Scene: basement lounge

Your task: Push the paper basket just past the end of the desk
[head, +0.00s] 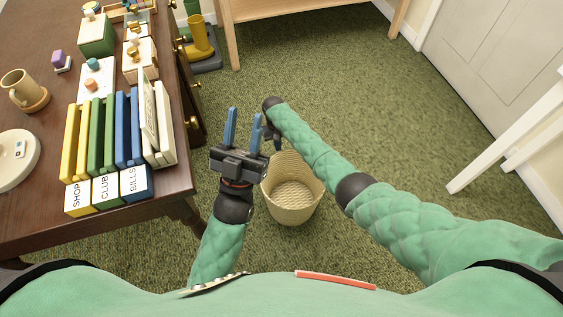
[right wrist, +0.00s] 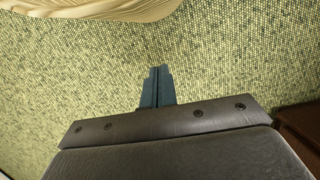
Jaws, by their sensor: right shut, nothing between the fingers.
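The paper basket (head: 297,212) is a round, pale woven basket, upright and empty, on the green carpet. It stands to the right of the near corner of the dark wooden desk (head: 150,199). Its pale woven side shows at the top edge of the right wrist view (right wrist: 90,10). My left gripper (head: 243,115) is open and empty, raised between the desk and the basket. My right gripper (head: 271,138) points down at the basket's far rim; its shut, empty fingers show in the right wrist view (right wrist: 159,72). I cannot tell whether it touches the basket.
Binders (head: 110,130), a mug (head: 22,88) and boxes (head: 97,34) stand on the desk. Yellow boots (head: 200,45) stand beyond it. A wooden table (head: 290,10) is at the back, a white door (head: 500,50) at the right. The carpet (head: 370,110) between is clear.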

